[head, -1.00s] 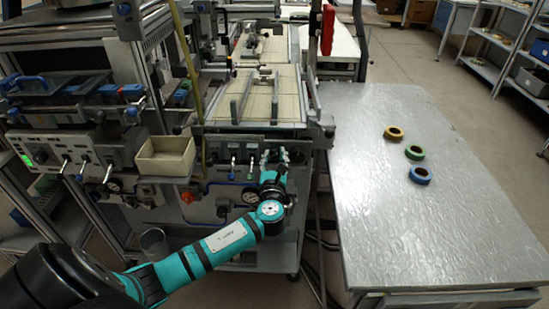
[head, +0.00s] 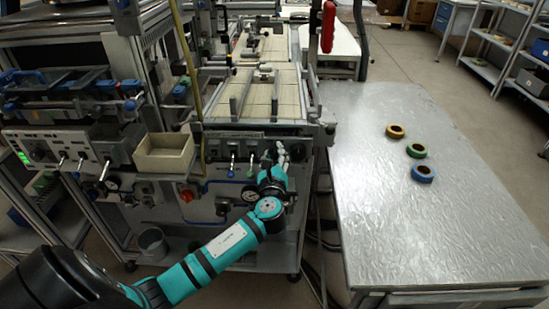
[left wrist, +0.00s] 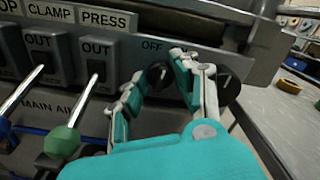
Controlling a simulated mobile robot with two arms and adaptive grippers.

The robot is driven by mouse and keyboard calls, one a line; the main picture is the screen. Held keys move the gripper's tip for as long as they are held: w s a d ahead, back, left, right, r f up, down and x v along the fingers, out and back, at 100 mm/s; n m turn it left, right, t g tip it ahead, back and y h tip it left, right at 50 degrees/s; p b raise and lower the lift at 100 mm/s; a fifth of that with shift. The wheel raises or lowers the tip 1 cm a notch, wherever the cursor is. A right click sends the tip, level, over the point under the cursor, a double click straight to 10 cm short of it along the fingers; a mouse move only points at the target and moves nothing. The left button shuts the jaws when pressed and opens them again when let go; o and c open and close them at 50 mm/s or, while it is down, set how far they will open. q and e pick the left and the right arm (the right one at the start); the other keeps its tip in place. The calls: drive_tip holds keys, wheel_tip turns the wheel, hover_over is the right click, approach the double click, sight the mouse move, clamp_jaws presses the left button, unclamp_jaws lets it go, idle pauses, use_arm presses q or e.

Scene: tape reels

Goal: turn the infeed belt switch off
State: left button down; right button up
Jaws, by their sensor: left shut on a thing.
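The infeed belt switch looks to be the black rotary knob (left wrist: 158,73) on the grey machine panel, beside an "OFF" label, in the left wrist view. The finger hides the label to its right. My left gripper (left wrist: 160,88) has its two fingers around this knob and is shut on it. How the knob is turned is hard to read behind the fingers. In the head view the left gripper (head: 277,152) is at the right end of the machine's front panel, and its fingers hide the knob.
A second black knob (left wrist: 228,88) is just right of the fingers. Toggle levers (head: 233,165) with coloured tips stick out to the left. A beige bin (head: 165,154) hangs further left. A metal table (head: 440,230) with three tape reels (head: 416,150) stands at right.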

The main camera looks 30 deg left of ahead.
use_arm(q)
drive_tip(key=n+b, duration=0.2)
drive_tip(key=n, duration=0.3)
drive_tip(key=shift+f, duration=0.15)
drive_tip(key=shift+n+b, duration=0.65)
drive_tip(key=shift+n, duration=0.85)
drive_tip(key=c, duration=1)
unclamp_jaws()
drive_tip(key=v, duration=1.2)
drive_tip(key=shift+s+a, duration=0.1)
